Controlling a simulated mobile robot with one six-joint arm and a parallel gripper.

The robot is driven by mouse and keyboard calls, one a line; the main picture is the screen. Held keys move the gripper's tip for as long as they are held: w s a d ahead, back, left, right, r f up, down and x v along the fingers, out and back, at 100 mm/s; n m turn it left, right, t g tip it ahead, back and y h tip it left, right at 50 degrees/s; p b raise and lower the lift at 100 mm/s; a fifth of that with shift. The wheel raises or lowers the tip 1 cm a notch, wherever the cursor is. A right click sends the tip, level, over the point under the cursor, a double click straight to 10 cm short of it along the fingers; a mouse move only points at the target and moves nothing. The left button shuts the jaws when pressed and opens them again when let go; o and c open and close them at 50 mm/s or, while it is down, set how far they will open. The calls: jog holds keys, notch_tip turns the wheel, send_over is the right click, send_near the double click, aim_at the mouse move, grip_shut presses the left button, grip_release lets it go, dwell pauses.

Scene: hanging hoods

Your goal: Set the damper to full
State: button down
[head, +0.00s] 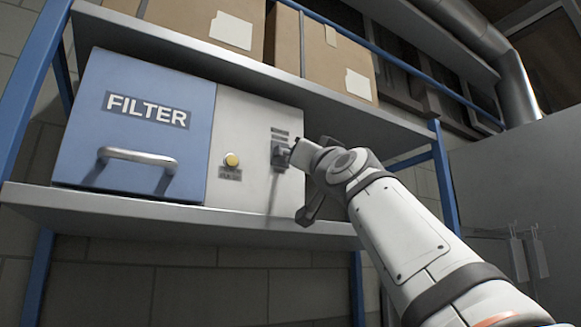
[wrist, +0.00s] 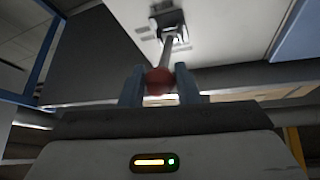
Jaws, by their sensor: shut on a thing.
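The damper lever is on the pale grey panel (head: 253,120) of the filter unit. Its dark mount (head: 281,150) shows in the head view, with small label marks above it. In the wrist view the mount (wrist: 168,12) is at the top, and the lever's rod (wrist: 167,50) runs down from it to a red ball knob (wrist: 158,82). My gripper (wrist: 158,72) is shut on this knob, with one finger on each side. In the head view my gripper and wrist stand at the panel's right edge and hide the knob. I cannot read the damper's setting.
The blue filter door (head: 140,125) with a metal handle (head: 138,156) is left of the panel. A yellow button (head: 232,160) is between handle and lever. The unit stands on a shelf (head: 180,222), with another shelf and cardboard boxes (head: 320,55) above. A blue post (head: 445,175) stands behind my arm.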

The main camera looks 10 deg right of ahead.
jog(key=shift+w+f, duration=0.3)
jog(key=shift+f, duration=0.25)
jog(key=c, duration=1.3)
grip_release()
jog(key=shift+w, duration=0.1)
jog(key=shift+o, duration=0.9)
jog(key=shift+r, duration=0.1)
jog(key=shift+s+b, duration=0.2)
jog(key=shift+b, duration=0.1)
jog(key=b+v, duration=0.4)
jog(key=v, duration=0.3)
jog(key=shift+s+f, duration=0.25)
jog(key=shift+s, duration=0.05)
